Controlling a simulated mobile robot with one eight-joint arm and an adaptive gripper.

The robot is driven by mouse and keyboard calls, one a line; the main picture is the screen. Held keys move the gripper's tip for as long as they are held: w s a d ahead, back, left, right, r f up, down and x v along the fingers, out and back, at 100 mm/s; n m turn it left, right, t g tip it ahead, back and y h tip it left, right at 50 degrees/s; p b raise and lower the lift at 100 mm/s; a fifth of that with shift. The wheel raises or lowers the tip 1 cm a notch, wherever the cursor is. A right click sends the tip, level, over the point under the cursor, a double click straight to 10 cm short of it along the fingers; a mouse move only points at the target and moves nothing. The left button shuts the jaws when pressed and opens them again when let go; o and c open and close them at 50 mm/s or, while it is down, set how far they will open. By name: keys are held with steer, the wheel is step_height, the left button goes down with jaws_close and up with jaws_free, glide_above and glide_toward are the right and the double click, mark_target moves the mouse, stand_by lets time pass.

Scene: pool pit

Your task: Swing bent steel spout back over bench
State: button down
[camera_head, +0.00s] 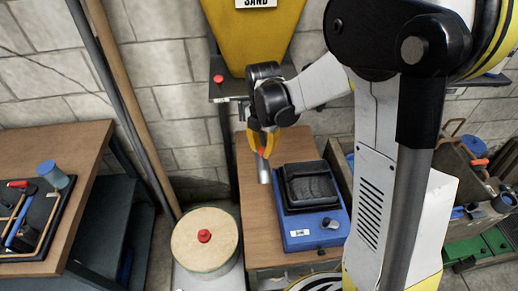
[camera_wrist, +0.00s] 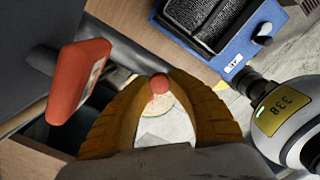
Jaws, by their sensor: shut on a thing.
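The bent steel spout (camera_head: 264,172) shows in the head view as a short grey tube below my fingers, over the wooden bench (camera_head: 256,222). The rest of its bend is hidden behind my gripper. My gripper (camera_head: 263,146) has yellow fingers and is shut at the spout's upper end. In the wrist view my gripper (camera_wrist: 160,88) has its fingertips closed around a small red knob (camera_wrist: 160,82). I cannot see how this knob joins the tube. The yellow sand hopper (camera_head: 255,38) stands above and behind.
A blue scale (camera_head: 310,232) with a black pan sits on the bench just right of the spout. A round drum with a pale lid (camera_head: 205,255) stands at the bench's left. A red handle (camera_wrist: 78,85) is close left of my fingers. A tool table (camera_head: 75,160) is farther left.

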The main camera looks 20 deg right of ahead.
steer(key=c, duration=1.2)
jaws_free()
steer(key=shift+o, duration=0.2)
step_height(320, 180, up, 12)
